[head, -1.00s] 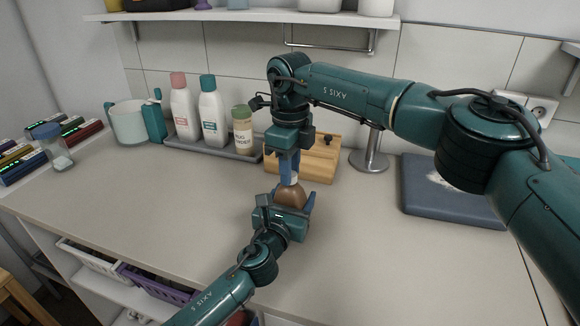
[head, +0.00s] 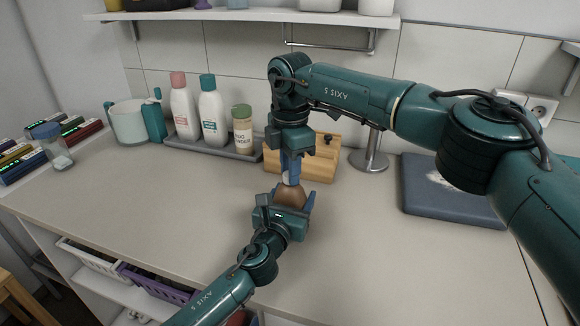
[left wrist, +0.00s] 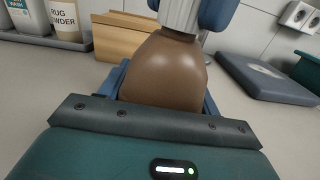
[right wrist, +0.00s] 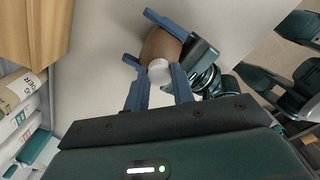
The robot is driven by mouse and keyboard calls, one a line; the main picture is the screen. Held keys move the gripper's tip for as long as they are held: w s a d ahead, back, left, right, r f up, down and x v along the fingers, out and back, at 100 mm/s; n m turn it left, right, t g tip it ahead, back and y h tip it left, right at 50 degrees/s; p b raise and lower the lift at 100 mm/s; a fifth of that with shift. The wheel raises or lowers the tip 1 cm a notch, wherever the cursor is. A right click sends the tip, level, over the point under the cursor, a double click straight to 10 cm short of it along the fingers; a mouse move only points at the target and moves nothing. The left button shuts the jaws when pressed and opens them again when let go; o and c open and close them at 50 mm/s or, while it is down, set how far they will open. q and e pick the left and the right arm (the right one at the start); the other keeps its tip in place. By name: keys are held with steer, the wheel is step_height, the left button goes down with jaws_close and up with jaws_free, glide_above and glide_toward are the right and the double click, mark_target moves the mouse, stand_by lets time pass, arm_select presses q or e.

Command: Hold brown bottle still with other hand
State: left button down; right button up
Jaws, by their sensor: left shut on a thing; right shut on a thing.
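The brown bottle (head: 290,195) stands upright on the counter, with a white cap (right wrist: 160,72) on top. My left gripper (head: 294,205) is shut around its body from the front. The body fills the middle of the left wrist view (left wrist: 165,75), with blue fingers at both sides. My right gripper (head: 291,178) points straight down from above and is shut on the white cap. Its blue fingers flank the cap in the right wrist view. In the head view the left gripper hides the bottle's lower part.
Behind stand a wooden block (head: 318,160), a grey tray (head: 240,153) with several bottles, and a metal stand (head: 371,155). A dark blue board (head: 445,195) lies at right.

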steer(key=m, duration=0.6)
steer(key=shift+m, duration=0.4)
steer(key=m, duration=0.5)
steer(key=shift+m, duration=0.3)
steer(key=o, duration=0.9)
steer(key=shift+o, duration=0.2)
steer(key=shift+r, duration=2.25)
steer(key=shift+c, duration=0.3)
